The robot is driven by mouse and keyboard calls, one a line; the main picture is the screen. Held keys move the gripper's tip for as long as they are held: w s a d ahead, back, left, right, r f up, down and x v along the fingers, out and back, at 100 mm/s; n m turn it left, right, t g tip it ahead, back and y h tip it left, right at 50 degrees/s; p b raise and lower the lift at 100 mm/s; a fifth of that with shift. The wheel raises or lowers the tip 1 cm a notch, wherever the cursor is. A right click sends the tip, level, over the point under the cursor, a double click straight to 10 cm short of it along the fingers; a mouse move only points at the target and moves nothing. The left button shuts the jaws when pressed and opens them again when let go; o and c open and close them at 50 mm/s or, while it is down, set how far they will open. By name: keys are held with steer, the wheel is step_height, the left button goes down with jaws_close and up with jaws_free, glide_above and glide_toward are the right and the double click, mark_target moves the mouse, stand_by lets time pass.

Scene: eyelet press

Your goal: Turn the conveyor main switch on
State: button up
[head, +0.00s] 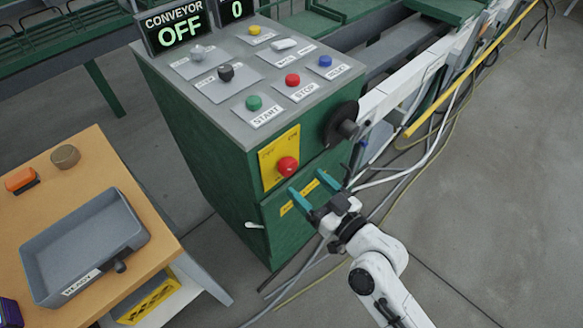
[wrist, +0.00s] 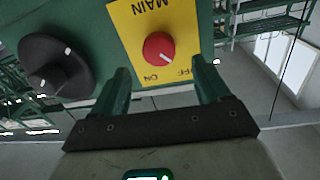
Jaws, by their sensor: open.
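The main switch is a red round knob (head: 287,166) on a yellow plate (head: 270,176) on the front of the green cabinet. In the wrist view the knob (wrist: 158,47) shows a white mark pointing toward the lower right, on the OFF label's side. The plate (wrist: 130,28) appears upside down there, with MAIN, ON and OFF readable. The display (head: 178,28) reads CONVEYOR OFF. My gripper (head: 312,190) is open and empty, in front of the cabinet just below and right of the knob. In the wrist view the knob lies between the open fingers (wrist: 161,75), beyond their tips, apparently untouched.
A black round handwheel or dial (head: 341,124) sticks out right of the switch. Buttons, including a red STOP (head: 292,80) and a green START (head: 253,103), sit on the sloped top. A wooden table (head: 92,160) with a grey tray (head: 84,245) stands left. Cables lie on the floor right.

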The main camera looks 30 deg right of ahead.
mark_target(291, 169)
steer(key=shift+p+x, duration=0.4)
steer(key=shift+x, duration=2.65)
steer(key=shift+c, duration=0.4)
steer(key=c, duration=1)
steer(key=shift+o, duration=0.2)
